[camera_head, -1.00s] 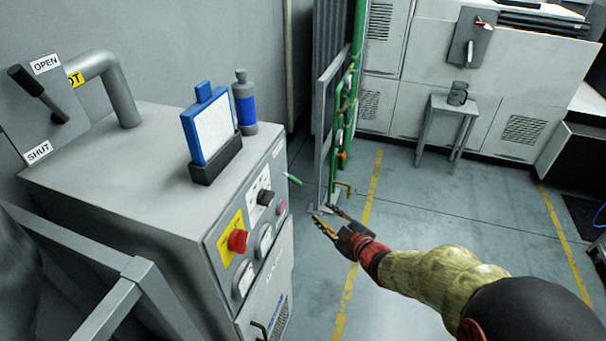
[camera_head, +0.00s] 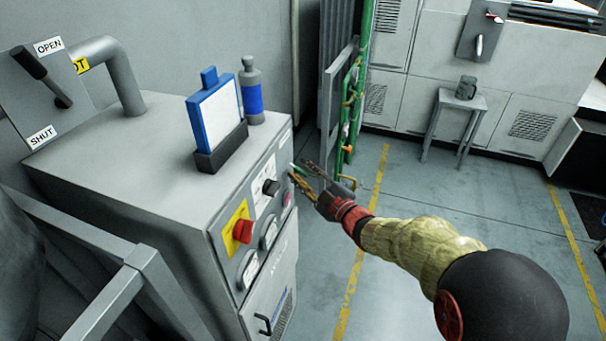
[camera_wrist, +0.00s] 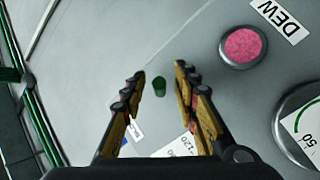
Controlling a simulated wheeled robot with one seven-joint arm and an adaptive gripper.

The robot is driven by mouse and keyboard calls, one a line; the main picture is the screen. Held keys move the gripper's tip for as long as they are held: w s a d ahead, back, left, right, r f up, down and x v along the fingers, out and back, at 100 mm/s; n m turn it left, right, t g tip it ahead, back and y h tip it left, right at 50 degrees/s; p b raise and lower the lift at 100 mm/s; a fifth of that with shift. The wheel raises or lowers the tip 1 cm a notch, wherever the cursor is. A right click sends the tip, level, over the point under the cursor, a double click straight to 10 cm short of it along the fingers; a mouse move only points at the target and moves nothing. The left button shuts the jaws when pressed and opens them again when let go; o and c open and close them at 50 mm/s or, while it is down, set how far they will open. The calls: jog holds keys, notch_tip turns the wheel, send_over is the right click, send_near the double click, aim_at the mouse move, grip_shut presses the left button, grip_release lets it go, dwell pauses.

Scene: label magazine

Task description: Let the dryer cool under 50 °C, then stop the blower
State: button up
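The dryer (camera_head: 120,165) is a grey cabinet at left in the head view, with a control panel on its right face. A pink round lamp or button (camera_wrist: 243,46) sits beside a DEW label. A green peg-like part (camera_wrist: 159,86) stands out from the panel. My gripper (camera_head: 299,170) is open, with its fingertips (camera_wrist: 160,75) either side of the green part.
A lever (camera_head: 42,78) between OPEN and SHUT labels tilts toward OPEN. A blue-framed board (camera_head: 214,125) and a grey bottle with a blue band (camera_head: 250,92) stand on the dryer. Green pipes (camera_head: 358,85) rise behind my gripper. A stool (camera_head: 459,103) holds a dark mug.

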jog(key=shift+c, duration=1.1)
grip_shut()
